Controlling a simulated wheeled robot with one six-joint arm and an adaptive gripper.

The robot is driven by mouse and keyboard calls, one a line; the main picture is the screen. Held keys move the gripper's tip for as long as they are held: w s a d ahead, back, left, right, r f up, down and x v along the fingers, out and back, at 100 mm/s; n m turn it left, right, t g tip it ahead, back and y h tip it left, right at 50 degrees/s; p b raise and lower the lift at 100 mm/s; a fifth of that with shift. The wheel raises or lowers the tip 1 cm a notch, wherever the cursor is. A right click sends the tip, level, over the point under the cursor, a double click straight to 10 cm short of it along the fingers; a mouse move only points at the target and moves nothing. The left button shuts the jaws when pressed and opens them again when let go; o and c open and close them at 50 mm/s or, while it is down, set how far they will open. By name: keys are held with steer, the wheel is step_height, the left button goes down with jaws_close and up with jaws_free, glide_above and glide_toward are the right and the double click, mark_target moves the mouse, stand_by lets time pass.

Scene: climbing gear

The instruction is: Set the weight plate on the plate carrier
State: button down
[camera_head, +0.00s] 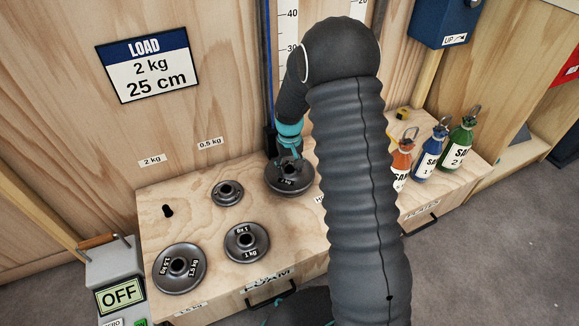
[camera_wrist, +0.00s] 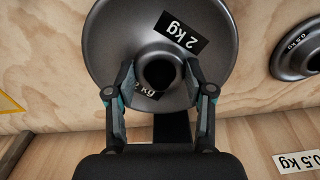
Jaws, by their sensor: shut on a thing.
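The grey 2 kg weight plate (camera_head: 290,183) is at the back of the wooden bench, by the foot of a blue upright rail. My gripper (camera_head: 289,161) is above it, shut on its raised hub. In the wrist view, the two fingers (camera_wrist: 160,92) press on either side of the hub, and the 2 kg plate (camera_wrist: 115,45) shows its label and dark centre hole. The plate carrier is not clearly visible; the plate and my arm cover that spot. I cannot tell whether the plate rests on something or hangs free.
A bare peg (camera_head: 168,211) stands at the bench's left. The 0.5 kg plate (camera_head: 227,193), 1 kg plate (camera_head: 246,242) and 1.5 kg plate (camera_head: 179,268) lie nearby. A sign (camera_head: 148,66) reads LOAD 2 kg 25 cm.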

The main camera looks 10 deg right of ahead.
mark_target(290, 166)
steer(key=shift+f+b, duration=0.4)
steer(key=shift+f, duration=0.05)
stand_by(0.5)
steer(key=c, duration=0.7)
jaws_free()
steer(key=shift+s+f, duration=0.1)
steer(key=shift+f, duration=0.05)
steer(key=shift+r+p, duration=3.4)
steer(key=shift+r, duration=2.2)
steer(key=s+r+t, duration=0.2)
steer(key=s+r, duration=0.6)
steer(key=s, duration=0.2)
steer(key=s+r+t, duration=0.1)
steer(key=s+r, duration=0.7)
steer(key=s, duration=0.3)
steer(key=s+r+t, duration=0.2)
steer(key=s+r, duration=0.7)
steer(key=s, duration=0.1)
steer(key=shift+s+m+t, duration=0.15)
steer(key=shift+m+t, duration=0.15)
steer(key=shift+m, duration=0.1)
